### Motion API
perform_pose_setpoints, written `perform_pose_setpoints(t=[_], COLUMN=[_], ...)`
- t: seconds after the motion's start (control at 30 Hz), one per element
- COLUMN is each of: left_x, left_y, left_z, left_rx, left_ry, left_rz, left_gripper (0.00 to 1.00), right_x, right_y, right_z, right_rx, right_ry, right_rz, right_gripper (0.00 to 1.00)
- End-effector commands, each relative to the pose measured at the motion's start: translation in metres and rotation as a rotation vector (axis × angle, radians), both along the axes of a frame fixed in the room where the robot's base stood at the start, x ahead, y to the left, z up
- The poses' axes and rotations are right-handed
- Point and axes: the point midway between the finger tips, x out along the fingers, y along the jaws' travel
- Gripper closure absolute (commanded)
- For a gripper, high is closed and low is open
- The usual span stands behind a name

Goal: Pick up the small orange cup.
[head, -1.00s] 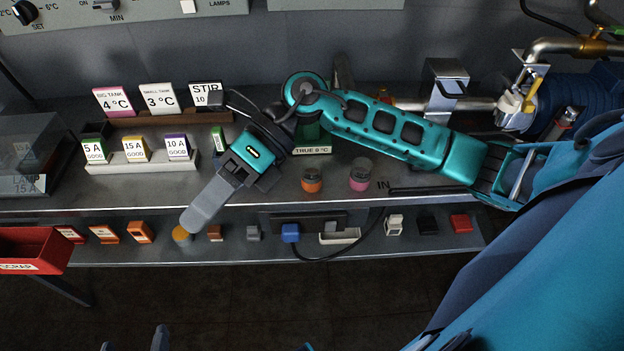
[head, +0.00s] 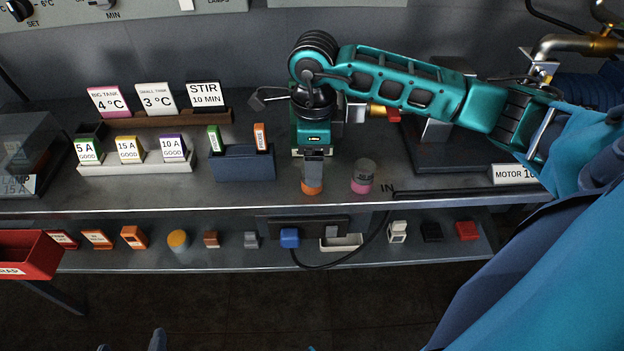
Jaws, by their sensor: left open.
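The small orange cup (head: 312,189) stands on the upper shelf near its front edge. My left gripper (head: 313,175) is right at it, pointing down and toward the front edge. The gripper is seen edge-on, so its fingers overlap and cover the cup's upper part. The gripper is open. I cannot tell whether the fingers are around the cup or only above or behind it. My right gripper is not in view.
A pink cup (head: 362,184) with a dark, clear-looking top stands close on the right. A dark blue holder (head: 245,165) with two upright tags stands on the left. The lower shelf (head: 375,257) holds several small blocks. A black bar (head: 450,193) lies along the shelf edge.

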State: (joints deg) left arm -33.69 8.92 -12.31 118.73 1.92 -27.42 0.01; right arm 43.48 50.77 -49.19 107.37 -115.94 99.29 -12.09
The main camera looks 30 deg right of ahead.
Motion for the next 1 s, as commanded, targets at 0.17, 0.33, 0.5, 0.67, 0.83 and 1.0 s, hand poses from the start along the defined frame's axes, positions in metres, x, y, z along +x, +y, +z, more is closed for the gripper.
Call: perform_pose_setpoints(t=[0.17,0.33,0.5,0.67,0.83,1.0], left_x=[-0.001,-0.002,-0.003,-0.003,-0.003,-0.003], left_y=[0.000,-0.001,-0.002,-0.002,-0.002,-0.002], left_z=[-0.004,-0.010,-0.013,-0.012,-0.012,-0.012], left_rx=[-0.001,-0.002,-0.007,-0.009,-0.008,-0.008], left_ry=[0.002,0.007,0.010,0.010,0.010,0.010], left_rz=[0.000,0.001,0.004,0.006,0.006,0.006], left_gripper=[0.12,0.12,0.12,0.12,0.12,0.12], right_x=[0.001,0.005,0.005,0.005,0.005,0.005], right_y=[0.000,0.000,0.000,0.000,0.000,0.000], right_z=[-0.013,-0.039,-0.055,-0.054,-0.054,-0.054], right_rx=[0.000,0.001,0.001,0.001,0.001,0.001], right_ry=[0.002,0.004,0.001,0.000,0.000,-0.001], right_rz=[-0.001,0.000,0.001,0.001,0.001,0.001], right_gripper=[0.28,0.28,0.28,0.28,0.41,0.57])
